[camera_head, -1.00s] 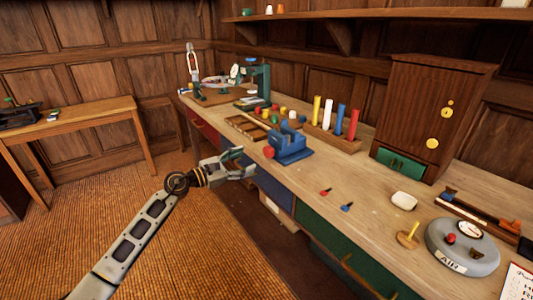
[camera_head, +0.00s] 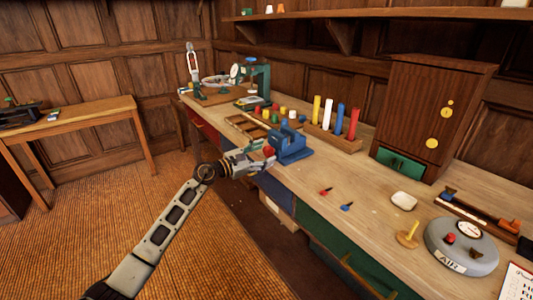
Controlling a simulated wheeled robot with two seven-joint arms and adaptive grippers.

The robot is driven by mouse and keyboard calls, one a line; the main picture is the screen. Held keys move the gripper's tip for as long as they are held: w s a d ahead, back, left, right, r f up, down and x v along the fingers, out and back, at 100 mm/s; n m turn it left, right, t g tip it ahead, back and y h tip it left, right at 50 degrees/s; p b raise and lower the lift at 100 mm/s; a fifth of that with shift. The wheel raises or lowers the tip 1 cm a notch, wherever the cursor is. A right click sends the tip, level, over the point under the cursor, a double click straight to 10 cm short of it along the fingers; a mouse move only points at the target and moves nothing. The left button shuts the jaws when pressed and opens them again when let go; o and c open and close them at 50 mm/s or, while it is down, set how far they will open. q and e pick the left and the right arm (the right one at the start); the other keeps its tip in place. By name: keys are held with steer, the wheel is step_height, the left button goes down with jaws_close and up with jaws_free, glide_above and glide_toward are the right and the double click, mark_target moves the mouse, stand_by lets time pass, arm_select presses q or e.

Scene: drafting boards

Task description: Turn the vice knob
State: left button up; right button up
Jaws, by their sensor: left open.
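A blue vice (camera_head: 291,145) stands on the wooden workbench near its front edge. Its red round knob (camera_head: 269,150) faces the front left, toward my arm. My left gripper (camera_head: 262,157) is open at the knob, with its fingertips by the knob and partly hiding it. I cannot tell whether the fingers touch the knob. My right gripper is not in view.
The workbench (camera_head: 365,205) carries a rack of coloured cylinders (camera_head: 333,137) behind the vice and a tray of small coloured pieces (camera_head: 248,127) to its left. A wooden cabinet (camera_head: 430,110) and a round AIR gauge (camera_head: 462,246) stand to the right. Bench space right of the vice is mostly free.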

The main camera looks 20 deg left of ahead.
arm_select(q)
steer(key=shift+x, duration=0.85)
steer(key=c, duration=1)
steer(key=shift+c, duration=0.2)
